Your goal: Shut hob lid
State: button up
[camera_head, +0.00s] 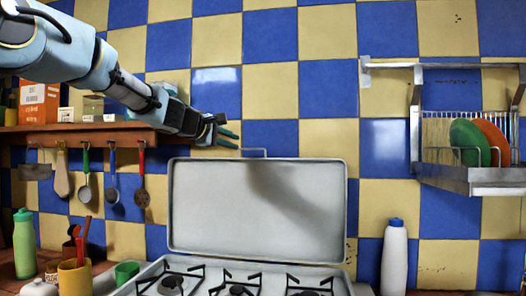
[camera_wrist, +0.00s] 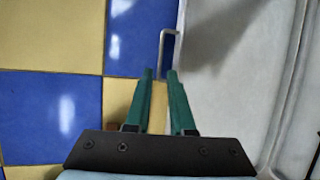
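The hob lid (camera_head: 258,212) is a pale grey panel standing upright at the back of the hob (camera_head: 150,281). A thin metal handle (camera_head: 254,151) sticks up from its top edge. In the wrist view the lid (camera_wrist: 232,75) fills the right side, and its handle (camera_wrist: 170,33) lies just ahead of the fingertips. My gripper (camera_head: 234,137) has teal fingers and is just left of and slightly above the handle. In the wrist view my gripper (camera_wrist: 160,74) is open, with a gap between its fingers. Contact with the handle cannot be told.
A wooden shelf (camera_head: 75,128) with hanging utensils is at the left, below my arm. A dish rack (camera_head: 470,180) with plates is on the right wall. A white bottle (camera_head: 394,262) stands right of the hob; a green bottle (camera_head: 24,245) and mug (camera_head: 75,278) stand left.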

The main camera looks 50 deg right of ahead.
aim_at(251, 149)
jog(key=p+x, duration=0.4)
jog(key=x, duration=0.5)
jog(key=shift+d+p, duration=0.1)
jog(key=shift+p, duration=0.2)
jog(key=shift+w+d+f, duration=0.15)
jog(key=shift+d+f, duration=0.15)
jog(key=shift+d, duration=0.2)
jog(key=shift+c, duration=0.4)
grip_shut()
